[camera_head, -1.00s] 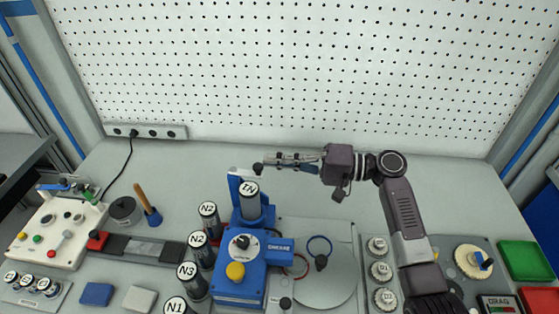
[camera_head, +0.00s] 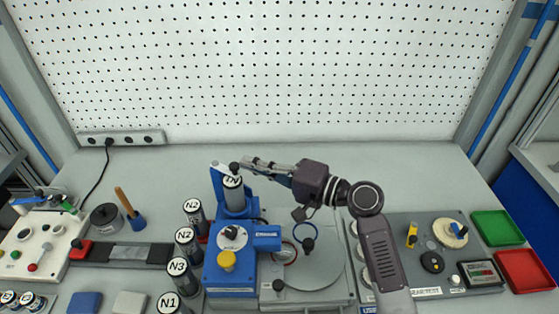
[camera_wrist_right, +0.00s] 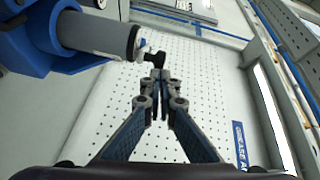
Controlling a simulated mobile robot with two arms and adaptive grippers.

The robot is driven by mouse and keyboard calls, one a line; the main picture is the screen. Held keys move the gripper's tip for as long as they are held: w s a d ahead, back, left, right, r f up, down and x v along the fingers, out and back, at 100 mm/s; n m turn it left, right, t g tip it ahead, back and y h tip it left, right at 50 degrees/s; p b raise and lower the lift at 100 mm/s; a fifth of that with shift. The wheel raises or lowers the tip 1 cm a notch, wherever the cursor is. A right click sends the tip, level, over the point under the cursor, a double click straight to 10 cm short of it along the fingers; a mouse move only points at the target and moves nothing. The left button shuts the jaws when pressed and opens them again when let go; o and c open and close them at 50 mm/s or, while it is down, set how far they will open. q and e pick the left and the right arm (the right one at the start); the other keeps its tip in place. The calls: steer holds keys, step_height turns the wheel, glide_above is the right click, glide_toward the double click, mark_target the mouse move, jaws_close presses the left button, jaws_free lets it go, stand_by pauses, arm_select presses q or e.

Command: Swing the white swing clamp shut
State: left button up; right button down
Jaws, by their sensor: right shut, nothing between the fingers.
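The white swing clamp (camera_head: 222,166) is a short light arm with a black knob at its end, on top of the blue post of the blue machine (camera_head: 230,270). Its knob is by the far edge of the top of the grey cylinder marked N1 (camera_head: 233,190). My right gripper (camera_head: 247,163) is shut and empty, its fingertips just right of the knob. In the right wrist view the shut fingertips (camera_wrist_right: 159,76) are close to the black knob (camera_wrist_right: 160,60); I cannot tell if they touch. The grey cylinder (camera_wrist_right: 98,35) is at upper left. My left gripper is not in view.
Several N-marked cylinders (camera_head: 186,240) stand left of the machine. A round grey plate (camera_head: 320,265) with a blue ring is to its right. A panel (camera_head: 435,230) and green (camera_head: 497,227) and red (camera_head: 524,268) trays lie further right. The table behind is clear.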

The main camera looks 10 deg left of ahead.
steer(key=shift+s+a, duration=0.3)
steer(key=shift+s, duration=0.5)
